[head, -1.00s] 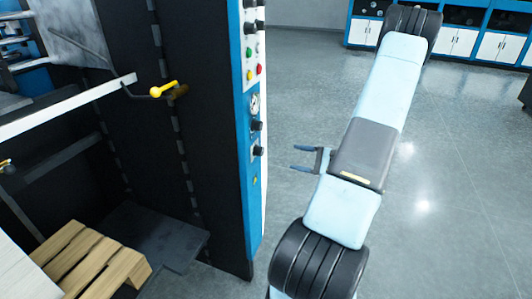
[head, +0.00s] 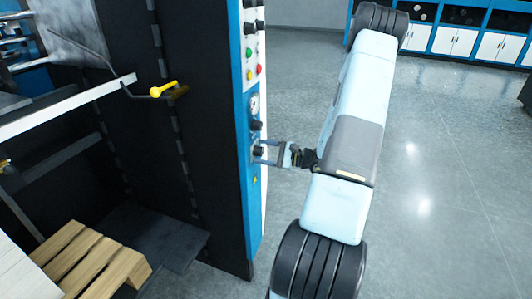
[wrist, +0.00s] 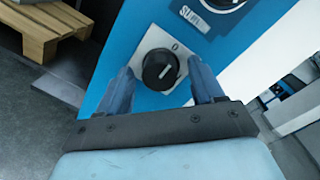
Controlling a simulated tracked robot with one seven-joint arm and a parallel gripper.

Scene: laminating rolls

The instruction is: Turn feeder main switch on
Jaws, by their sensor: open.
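The feeder main switch is a black rotary knob (wrist: 158,70) on a pale square plate marked "0", set in the blue panel. A short white line shows on the knob, tilted to the upper right. In the head view the knob (head: 258,151) is the lowest on the panel, partly covered by my fingers. My gripper (wrist: 163,77) is open, with one blue finger on each side of the knob. It also shows at the panel in the head view (head: 260,153). I cannot tell whether the fingers touch the knob.
Above the switch on the blue panel (head: 246,205) are another black knob (head: 256,125), a gauge (head: 254,103) and several coloured buttons. A yellow-handled lever (head: 164,89) is on the dark machine side. A wooden pallet (head: 95,255) lies lower left. The floor at right is clear.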

